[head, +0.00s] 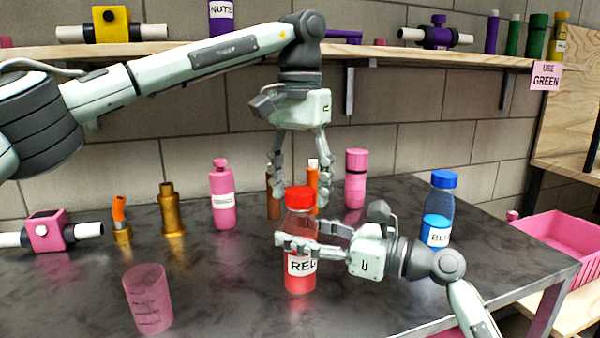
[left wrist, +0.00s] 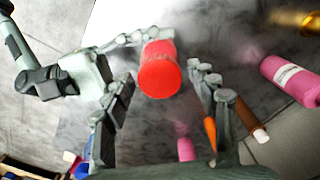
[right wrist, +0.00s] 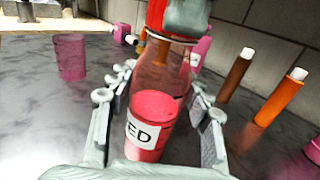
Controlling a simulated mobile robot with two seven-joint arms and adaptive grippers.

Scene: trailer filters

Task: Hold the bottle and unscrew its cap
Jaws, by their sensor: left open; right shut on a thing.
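A clear bottle with red liquid (head: 299,279) and a white label stands upright in the head view, topped by a red cap (head: 300,199). My right gripper (head: 283,243) is shut around the bottle's body from the right. The right wrist view shows the bottle (right wrist: 152,120) between its fingers. My left gripper (head: 300,186) points down from above, open, with its fingertips on either side of the cap's top. In the left wrist view the cap (left wrist: 160,75) lies between the spread fingers, with gaps visible. Whether the bottle's base touches the table is unclear.
A blue-capped bottle (head: 438,209) stands right of my right gripper. Pink bottles (head: 222,196), brass parts (head: 171,212) and orange and brown tubes stand behind. A pink cup (head: 148,298) is at front left. A shelf (head: 400,52) runs behind my left arm. A pink bin (head: 560,240) is right.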

